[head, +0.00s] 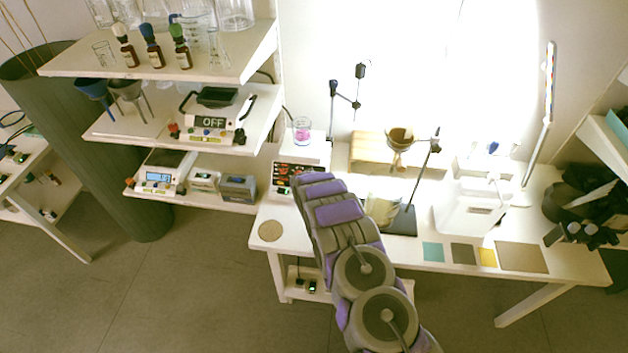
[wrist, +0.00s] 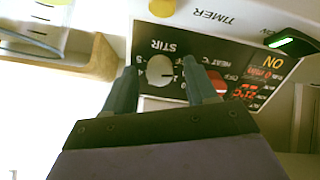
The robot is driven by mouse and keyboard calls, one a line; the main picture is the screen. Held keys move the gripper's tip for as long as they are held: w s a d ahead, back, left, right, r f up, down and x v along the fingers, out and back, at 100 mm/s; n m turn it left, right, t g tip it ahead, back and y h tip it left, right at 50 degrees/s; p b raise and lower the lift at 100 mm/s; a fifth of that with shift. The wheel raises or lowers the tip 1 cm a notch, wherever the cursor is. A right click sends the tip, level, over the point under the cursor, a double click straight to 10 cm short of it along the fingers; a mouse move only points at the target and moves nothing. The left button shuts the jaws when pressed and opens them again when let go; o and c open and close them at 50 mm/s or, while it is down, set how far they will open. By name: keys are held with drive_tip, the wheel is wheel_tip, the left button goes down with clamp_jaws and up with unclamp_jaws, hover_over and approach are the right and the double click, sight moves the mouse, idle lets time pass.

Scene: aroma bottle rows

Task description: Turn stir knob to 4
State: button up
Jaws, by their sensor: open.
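The stir knob (wrist: 161,70) is a round pale dial on the dark panel of the hotplate stirrer (wrist: 217,62), under the word STIR, which appears upside down in the wrist view. My gripper (wrist: 160,66) is open, with one dark fingertip on each side of the knob. I cannot tell whether the fingers touch it. The knob's pointer setting is too small to read. The stirrer's panel also shows in the head view (head: 283,183), at the left end of the bench; there my arm's end covers part of it and the fingers are not clear.
A red heat knob (wrist: 217,82) sits close to the right finger, and red digits glow beyond it. A green-lit switch (wrist: 290,43) is at the right. A beaker with pink liquid (head: 302,131) is above the stirrer. Shelves (head: 190,135) stand to the left.

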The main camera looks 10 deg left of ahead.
drive_tip(key=shift+w+f, duration=0.15)
drive_tip(key=shift+w, duration=0.05)
drive_tip(key=c, duration=1.1)
